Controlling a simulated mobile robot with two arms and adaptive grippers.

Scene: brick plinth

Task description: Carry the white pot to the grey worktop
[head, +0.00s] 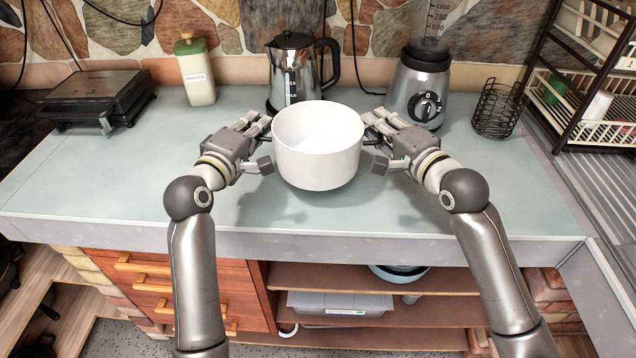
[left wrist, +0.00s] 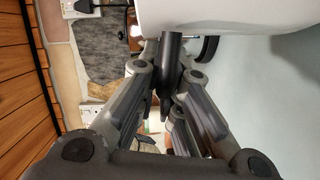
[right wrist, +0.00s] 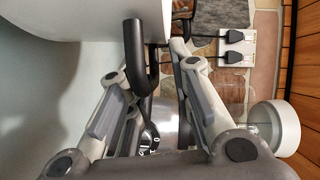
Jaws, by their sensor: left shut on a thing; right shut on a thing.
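The white pot (head: 317,160) is upright above the grey worktop (head: 130,190), between my two grippers. A shadow lies on the worktop below it, so it appears held a little above the surface. My left gripper (head: 262,146) is shut on the pot's left side; the left wrist view shows a dark handle (left wrist: 170,65) between its fingers. My right gripper (head: 374,146) is shut on the right side, where the right wrist view shows a dark curved handle (right wrist: 134,50). The pot's inside looks empty.
A kettle (head: 290,75) stands behind the pot and a blender (head: 421,85) behind right. The worktop's front left is clear.

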